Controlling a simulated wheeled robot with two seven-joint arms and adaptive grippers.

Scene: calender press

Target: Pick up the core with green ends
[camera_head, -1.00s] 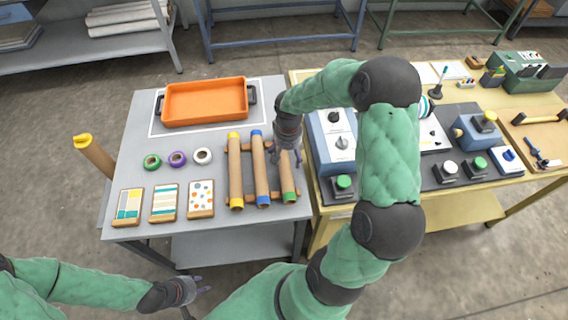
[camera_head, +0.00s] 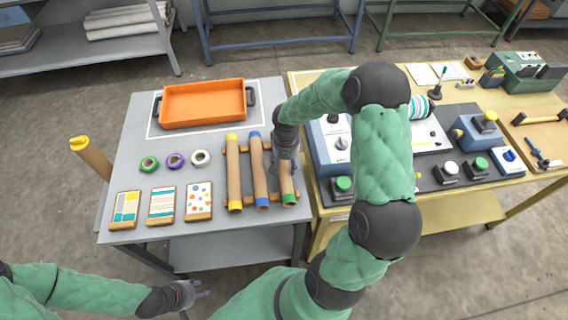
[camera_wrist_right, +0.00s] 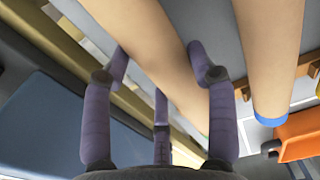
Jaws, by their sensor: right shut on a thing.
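The core with green ends (camera_head: 287,186) is a brown tube lying on the wooden rack at the right of the grey table, its near green end showing. My right gripper (camera_head: 285,160) is over this core and shut on it around its middle. In the right wrist view the purple fingers (camera_wrist_right: 160,75) sit on both sides of the brown core (camera_wrist_right: 145,40). The far end of the core is mostly hidden by my gripper in the head view. My left gripper (camera_head: 192,293) is off the table's front edge, empty, with its fingers apart.
A blue-ended core (camera_head: 259,175) and a yellow-ended core (camera_head: 234,175) lie beside it on the rack. An orange tray (camera_head: 203,103) stands at the back. Tape rolls (camera_head: 175,160) and sample boards (camera_head: 161,205) lie left. The blue-grey machine (camera_head: 322,150) stands close to the right.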

